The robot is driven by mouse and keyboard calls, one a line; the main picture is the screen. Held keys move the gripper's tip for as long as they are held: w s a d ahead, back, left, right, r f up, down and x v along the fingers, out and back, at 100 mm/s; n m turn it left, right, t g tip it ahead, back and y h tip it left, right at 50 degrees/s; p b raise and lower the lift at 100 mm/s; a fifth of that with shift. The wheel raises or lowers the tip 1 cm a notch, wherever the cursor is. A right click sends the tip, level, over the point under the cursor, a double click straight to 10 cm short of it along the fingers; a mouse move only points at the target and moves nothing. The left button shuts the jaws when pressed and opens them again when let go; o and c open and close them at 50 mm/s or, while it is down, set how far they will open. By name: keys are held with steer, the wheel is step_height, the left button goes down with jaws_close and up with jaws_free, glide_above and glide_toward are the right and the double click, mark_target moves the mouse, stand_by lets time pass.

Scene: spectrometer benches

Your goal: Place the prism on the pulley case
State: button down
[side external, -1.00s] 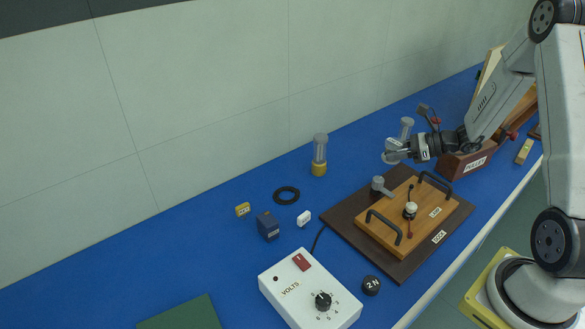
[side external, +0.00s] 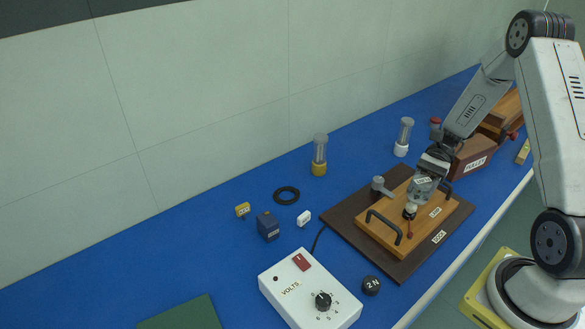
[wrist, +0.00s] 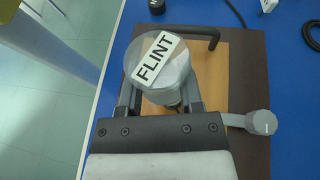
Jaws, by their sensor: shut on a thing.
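The prism, a round grey glassy piece with a white FLINT label, fills the top of the wrist view (wrist: 160,62) and shows small in the side view (side external: 422,186). My gripper (side external: 421,190) is shut on it, with one finger on each side in the wrist view. It holds the prism over the wooden board with the black handles; the side view does not show clearly whether it touches anything there. The pulley case (side external: 472,161), a reddish-brown wooden box with a white label, stands behind and to the right of my gripper, partly hidden by my arm.
The wooden board (side external: 377,236) lies on a dark brown base (side external: 343,218) with a grey knobbed post (side external: 379,188) at its back left. A white-based clear cylinder (side external: 403,138) stands behind it. The VOLTS box (side external: 305,290) is at the front.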

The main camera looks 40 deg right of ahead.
steer(key=s+d+r+n+g+h, duration=0.2)
steer(key=s+d+n+g+h, duration=0.9)
steer(key=n, duration=0.4)
steer(key=w+d+r+n+t+h, duration=0.2)
steer(key=d+r+n+t+h, duration=0.1)
steer(key=d+r+n+h, duration=0.3)
steer(key=w+d+r+n+t+h, duration=0.3)
steer(key=d+r+n+h, duration=0.1)
steer(key=d+n+h, duration=0.3)
glide_above(469, 146)
steer(key=shift+m+h, duration=0.3)
steer(key=shift+h, duration=0.1)
step_height(469, 146, down, 9)
steer(key=shift+s+a+r, duration=0.1)
steer(key=shift+s, duration=0.05)
steer(key=shift+d+f, duration=0.2)
steer(key=shift+f, duration=0.15)
steer(key=shift+w, duration=0.2)
